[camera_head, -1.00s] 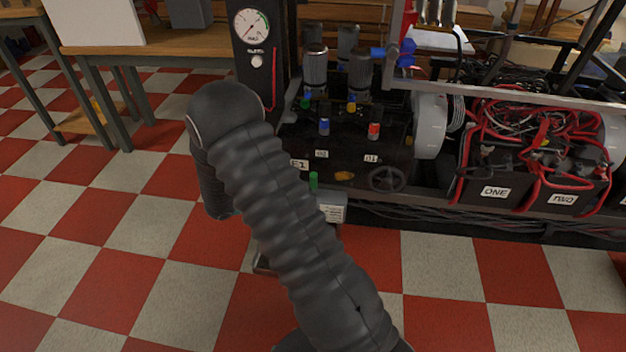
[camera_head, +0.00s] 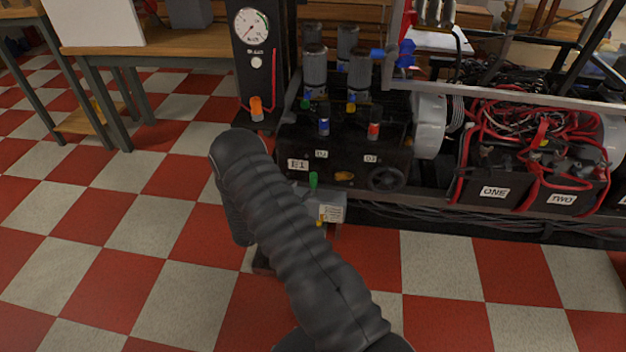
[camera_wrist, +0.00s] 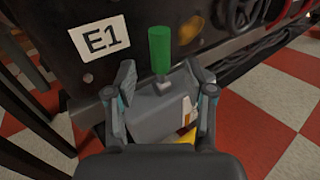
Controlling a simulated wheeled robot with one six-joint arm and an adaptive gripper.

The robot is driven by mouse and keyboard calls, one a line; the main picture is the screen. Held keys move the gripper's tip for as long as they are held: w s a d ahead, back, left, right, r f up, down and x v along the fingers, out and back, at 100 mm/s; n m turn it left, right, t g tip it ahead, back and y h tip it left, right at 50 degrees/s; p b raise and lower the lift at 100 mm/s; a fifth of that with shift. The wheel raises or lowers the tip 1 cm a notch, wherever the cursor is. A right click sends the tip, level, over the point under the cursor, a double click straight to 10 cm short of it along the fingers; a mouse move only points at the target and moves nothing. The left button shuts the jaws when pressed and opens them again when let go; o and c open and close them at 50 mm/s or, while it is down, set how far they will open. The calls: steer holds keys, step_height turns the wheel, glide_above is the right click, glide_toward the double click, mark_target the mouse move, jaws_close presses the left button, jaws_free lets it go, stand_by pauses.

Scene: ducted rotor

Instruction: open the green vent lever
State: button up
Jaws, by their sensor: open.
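In the head view the green lever (camera_head: 313,180) shows low at the front of the black machine panel. My gripper (camera_wrist: 166,82) is open in the wrist view, with one finger on each side of the lever's lower part and the grey block (camera_wrist: 160,105). I cannot tell whether either finger touches them. In the head view my sleeved arm hides the gripper.
The E1 label (camera_wrist: 98,39) is on the panel just left of the lever. A gauge column (camera_head: 252,60) stands behind. Checkered floor is open at left.

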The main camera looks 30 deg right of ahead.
mark_target(311, 182)
steer(key=x, duration=0.7)
steer(key=shift+d, duration=0.15)
jaws_close()
